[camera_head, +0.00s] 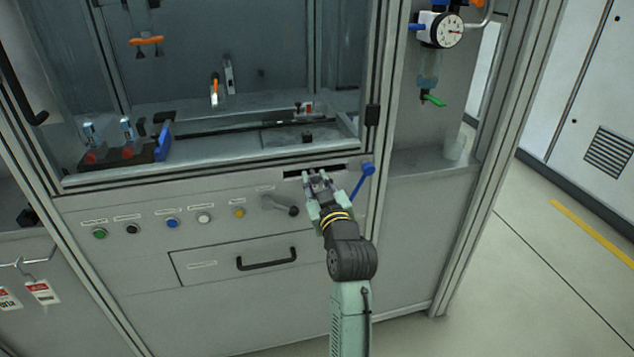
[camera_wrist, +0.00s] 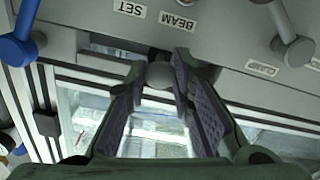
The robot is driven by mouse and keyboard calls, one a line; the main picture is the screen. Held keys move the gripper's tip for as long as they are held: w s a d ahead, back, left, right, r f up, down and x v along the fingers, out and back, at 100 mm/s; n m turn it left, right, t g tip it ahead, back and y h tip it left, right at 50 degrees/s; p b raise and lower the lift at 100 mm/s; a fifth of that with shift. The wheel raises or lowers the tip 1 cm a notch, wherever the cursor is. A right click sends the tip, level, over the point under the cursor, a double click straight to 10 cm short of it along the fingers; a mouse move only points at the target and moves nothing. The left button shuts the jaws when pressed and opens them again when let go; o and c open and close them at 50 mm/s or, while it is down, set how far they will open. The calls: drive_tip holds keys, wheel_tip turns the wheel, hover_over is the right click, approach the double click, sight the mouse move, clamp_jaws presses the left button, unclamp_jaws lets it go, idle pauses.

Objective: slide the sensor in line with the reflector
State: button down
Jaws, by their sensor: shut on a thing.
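My gripper (camera_head: 318,182) is at the dark slot (camera_head: 300,174) in the cabinet front. In the wrist view my gripper (camera_wrist: 162,72) is shut on a round grey knob (camera_wrist: 159,76) between its fingertips, below the "BEAM" and "SET" labels. The fingers hide the knob in the head view. Behind the window, a small dark block (camera_head: 307,138) sits on the right of the bench, and a small red-and-white piece (camera_head: 308,107) stands behind it. I cannot tell for sure which is the sensor and which the reflector.
A blue lever (camera_head: 362,180) stands close right of my gripper; a grey lever (camera_head: 279,205) is close left. Several buttons (camera_head: 172,223) and a drawer handle (camera_head: 267,259) are on the front. A gauge (camera_head: 446,31) hangs at upper right. The floor at right is clear.

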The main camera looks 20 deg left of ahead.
drive_tip(key=w+d, duration=0.1)
drive_tip(key=d, duration=0.1)
drive_tip(key=w+d+b, duration=0.1)
drive_tip(key=w+d, duration=0.1)
drive_tip(key=shift+d+b, duration=0.15)
drive_tip(key=shift+b, duration=0.15)
drive_tip(key=shift+s, duration=0.1)
drive_tip(key=c, duration=1.4)
unclamp_jaws()
drive_tip(key=v, duration=1.2)
